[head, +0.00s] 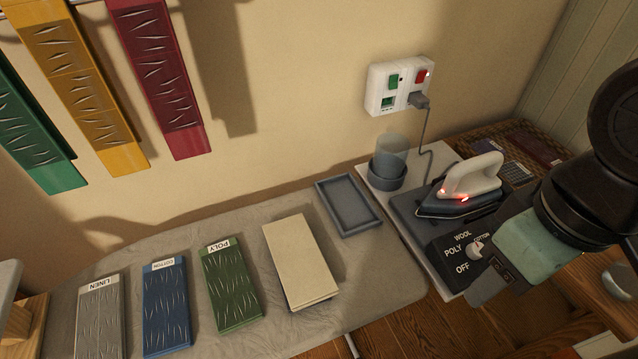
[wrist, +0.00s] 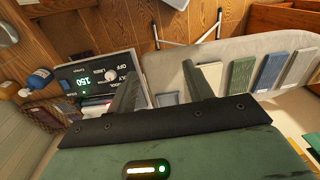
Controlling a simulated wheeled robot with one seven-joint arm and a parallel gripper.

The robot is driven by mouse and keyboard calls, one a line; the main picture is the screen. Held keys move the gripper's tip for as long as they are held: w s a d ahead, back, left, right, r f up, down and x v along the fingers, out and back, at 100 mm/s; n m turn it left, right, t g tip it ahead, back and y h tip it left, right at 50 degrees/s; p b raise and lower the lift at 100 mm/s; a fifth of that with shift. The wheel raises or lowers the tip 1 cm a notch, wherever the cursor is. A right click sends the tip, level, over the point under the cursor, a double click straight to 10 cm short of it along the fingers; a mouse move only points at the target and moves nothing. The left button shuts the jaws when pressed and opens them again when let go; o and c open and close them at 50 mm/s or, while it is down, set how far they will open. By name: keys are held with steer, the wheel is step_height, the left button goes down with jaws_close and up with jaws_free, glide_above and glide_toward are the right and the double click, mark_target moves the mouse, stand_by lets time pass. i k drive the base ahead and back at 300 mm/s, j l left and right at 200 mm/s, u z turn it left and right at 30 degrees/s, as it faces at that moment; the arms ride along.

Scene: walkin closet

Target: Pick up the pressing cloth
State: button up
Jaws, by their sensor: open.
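A folded cream cloth (head: 300,260), which looks like the pressing cloth, lies flat on the grey padded board in the head view. It sits between the green POLY cloth (head: 231,287) and a small empty grey tray (head: 349,204). My gripper (head: 488,288) is at the right, over the iron's control box and apart from the cream cloth. In the wrist view my gripper (wrist: 157,76) has its two fingers spread with nothing held between them. A pale patch beside the right finger may be the cream cloth, partly hidden.
An iron (head: 462,195) with a lit red light rests on its stand beside a clear cup (head: 388,160). Its cord runs to a wall outlet (head: 398,86). Blue COTTON (head: 166,303) and grey LINEN (head: 100,315) cloths lie farther left. Coloured strips hang on the wall.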

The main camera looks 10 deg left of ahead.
mark_target(306, 279)
steer(key=k+j+z, duration=0.25)
steer(key=k+j, duration=0.15)
steer(key=j, duration=0.3)
steer(key=k+j+z, duration=0.3)
steer(key=k+j, duration=0.15)
steer(key=j, duration=0.15)
